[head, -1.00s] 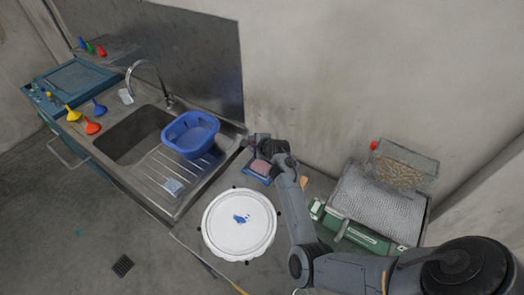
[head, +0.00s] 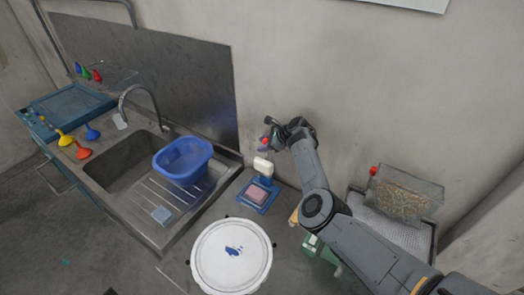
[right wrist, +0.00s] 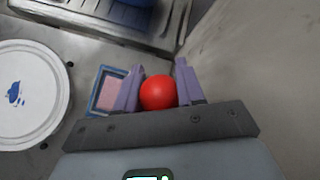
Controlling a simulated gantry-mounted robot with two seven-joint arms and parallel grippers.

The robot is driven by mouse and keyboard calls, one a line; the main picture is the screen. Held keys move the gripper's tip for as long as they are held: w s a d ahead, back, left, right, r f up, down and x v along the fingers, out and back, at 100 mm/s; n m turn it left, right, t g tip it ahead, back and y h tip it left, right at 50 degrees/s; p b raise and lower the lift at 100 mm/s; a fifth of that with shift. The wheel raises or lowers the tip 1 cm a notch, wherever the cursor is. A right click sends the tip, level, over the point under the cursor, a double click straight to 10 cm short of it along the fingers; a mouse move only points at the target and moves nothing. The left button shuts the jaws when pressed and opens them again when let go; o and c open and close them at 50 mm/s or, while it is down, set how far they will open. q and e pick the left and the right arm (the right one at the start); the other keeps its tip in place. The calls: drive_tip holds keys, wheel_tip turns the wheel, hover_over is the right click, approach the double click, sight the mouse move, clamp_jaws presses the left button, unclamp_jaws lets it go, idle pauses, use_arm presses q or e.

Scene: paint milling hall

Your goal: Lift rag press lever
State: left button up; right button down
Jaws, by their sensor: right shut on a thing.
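The rag press (head: 268,182) stands behind the white round lid, with a blue base, a pink rag (head: 257,194) on it and a white upper part (head: 262,163). My right gripper (head: 267,141) is above the press, near the wall, its fingers shut on the red ball knob (right wrist: 158,92) of the lever. In the right wrist view, the purple fingers flank the knob on both sides. The blue tray and pink rag show beside the left finger. The lever's shaft is mostly hidden. My left gripper is not in view.
A steel sink with a blue basin (head: 182,163) lies left of the press. The white round lid (head: 231,258) is in front. A clear bin of pellets (head: 405,193) stands at the right above a grey mesh surface. The wall rises close behind my right gripper.

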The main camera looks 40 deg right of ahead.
drive_tip(key=shift+d+f, duration=0.15)
idle(0.3)
drive_tip(key=c, duration=0.7)
unclamp_jaws()
drive_tip(key=shift+w, duration=0.1)
drive_tip(key=shift+d+r, duration=0.1)
drive_tip(key=shift+r, duration=0.15)
drive_tip(key=shift+s+d+r, duration=0.1)
drive_tip(key=shift+s+r, duration=0.3)
drive_tip(key=shift+s, duration=0.1)
drive_tip(key=v, duration=0.9)
drive_tip(key=shift+s, duration=0.15)
drive_tip(key=shift+s+d, duration=0.1)
